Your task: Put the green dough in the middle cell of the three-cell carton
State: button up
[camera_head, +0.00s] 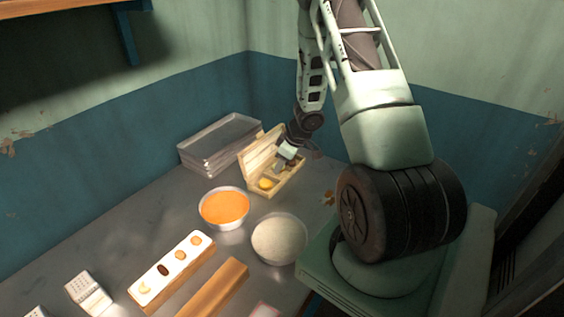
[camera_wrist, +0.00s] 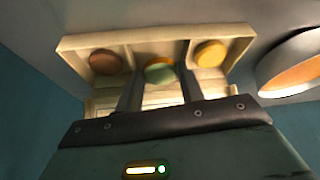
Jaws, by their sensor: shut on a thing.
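The three-cell carton (camera_wrist: 215,32) is pale wood and fills the upper part of the wrist view. In the head view the carton (camera_head: 252,184) stands open at the back of the table with its lid raised. Its left cell in the wrist view holds a brown round piece (camera_wrist: 105,61), and its right cell a yellow-orange one (camera_wrist: 210,54). My gripper (camera_wrist: 160,75) is shut on the green dough (camera_wrist: 159,75), which lines up with the middle cell. An orange-brown edge shows just behind the dough; I cannot tell what it belongs to. In the head view my gripper (camera_head: 284,163) reaches into the carton and hides the dough.
A bowl of orange stuff (camera_head: 223,208) and a bowl of pale stuff (camera_head: 280,240) stand in front of the carton. Stacked metal trays (camera_head: 215,140) are to its left. A white board with small pieces (camera_head: 170,268) and a wooden block (camera_head: 215,288) lie nearer.

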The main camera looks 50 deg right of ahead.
dwell(0.4)
jog(key=o, duration=1.1)
jog(key=p+v, duration=0.4)
jog(key=v, duration=1.3)
jog(key=shift+r, duration=0.2)
